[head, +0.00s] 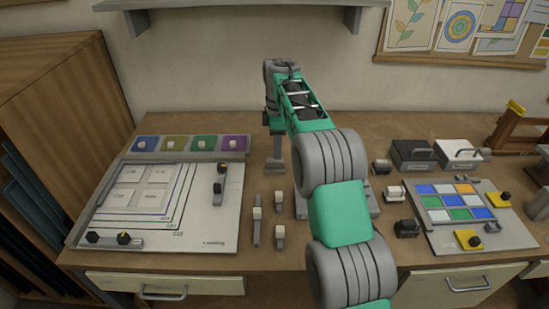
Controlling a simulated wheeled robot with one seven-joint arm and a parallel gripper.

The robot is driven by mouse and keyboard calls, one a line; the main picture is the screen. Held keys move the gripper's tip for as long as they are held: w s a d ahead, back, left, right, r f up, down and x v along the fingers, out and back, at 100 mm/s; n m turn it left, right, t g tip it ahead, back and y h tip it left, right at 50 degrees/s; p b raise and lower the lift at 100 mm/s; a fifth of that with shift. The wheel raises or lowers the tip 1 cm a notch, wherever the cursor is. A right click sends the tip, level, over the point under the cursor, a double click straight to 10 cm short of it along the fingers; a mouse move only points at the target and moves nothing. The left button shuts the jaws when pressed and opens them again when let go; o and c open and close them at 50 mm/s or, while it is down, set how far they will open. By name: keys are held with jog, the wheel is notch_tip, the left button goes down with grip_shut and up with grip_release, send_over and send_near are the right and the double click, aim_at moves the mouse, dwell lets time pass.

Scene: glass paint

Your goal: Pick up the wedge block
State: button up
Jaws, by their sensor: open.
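My arm reaches from the bottom of the head view up over the middle of the bench. My gripper (272,120) is at its far end, small and dark, pointing down above the back of the bench. Its fingers are hard to make out; it appears open, with nothing seen in it. I cannot single out the wedge block with certainty. Small blocks stand right of my arm: a dark block (407,229) and a pale block (395,193), both apart from my gripper. My arm hides part of the bench between.
A white board (210,235) with colored trays (190,143) lies left. A colored tile panel (440,237) with yellow corner pieces (468,240) lies right. Black (408,152) and white (458,152) handled boxes stand behind it. A shelf (240,8) hangs above.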

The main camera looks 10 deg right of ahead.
aim_at(274, 165)
jog(key=f, duration=0.4)
jog(key=a+f+p, duration=0.1)
jog(key=f, duration=0.1)
grip_shut()
dwell(0.3)
